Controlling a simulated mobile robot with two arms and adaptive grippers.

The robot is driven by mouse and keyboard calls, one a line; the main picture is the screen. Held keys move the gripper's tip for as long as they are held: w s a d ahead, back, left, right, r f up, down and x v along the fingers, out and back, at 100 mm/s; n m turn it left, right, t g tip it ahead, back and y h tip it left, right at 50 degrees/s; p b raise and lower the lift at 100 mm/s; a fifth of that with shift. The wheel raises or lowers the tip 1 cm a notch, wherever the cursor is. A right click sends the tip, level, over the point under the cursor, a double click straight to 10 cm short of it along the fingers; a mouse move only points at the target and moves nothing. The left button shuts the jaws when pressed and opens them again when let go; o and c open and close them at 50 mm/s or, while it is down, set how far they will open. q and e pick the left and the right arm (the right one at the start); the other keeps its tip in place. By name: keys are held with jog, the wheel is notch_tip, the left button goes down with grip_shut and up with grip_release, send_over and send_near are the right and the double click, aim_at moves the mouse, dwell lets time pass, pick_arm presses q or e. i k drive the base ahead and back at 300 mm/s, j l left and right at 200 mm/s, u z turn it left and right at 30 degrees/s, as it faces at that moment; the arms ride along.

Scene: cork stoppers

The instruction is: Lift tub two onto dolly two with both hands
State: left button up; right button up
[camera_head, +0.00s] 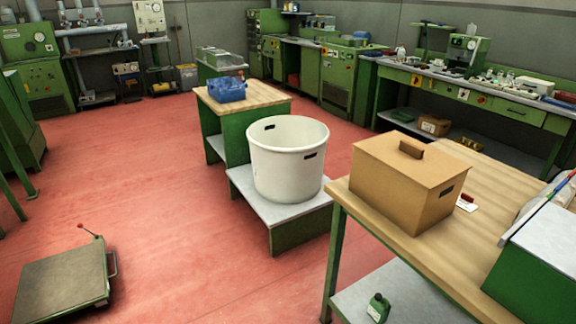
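A large white round tub (288,165) with dark hand slots stands upright on a low grey-topped stand (290,212) near the middle. I see no number on it, so I cannot tell for sure that it is tub two. A low flat platform (62,282) with a green frame, a red-knobbed lever and a side handle sits on the red floor at the lower left. It may be a dolly; its wheels and any number are not visible. Its top is empty. Neither of my grippers is in view.
A wooden-topped bench (450,250) at the right carries a brown lidded box (408,185). A blue container (226,89) sits on a smaller bench (260,95) behind the tub. Open red floor (150,200) lies between the tub and the platform. Green machines line the walls.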

aim_at(62, 279)
jog(key=i+j+u, duration=0.35)
jog(key=i, duration=0.3)
jog(key=i+u, duration=0.4)
jog(key=i, duration=0.25)
jog(key=i+j+z, duration=0.1)
jog(key=i, duration=0.45)
jog(key=i+j+z, duration=0.1)
jog(key=i, duration=0.45)
jog(key=i+j+z, duration=0.1)
jog(key=i, duration=0.4)
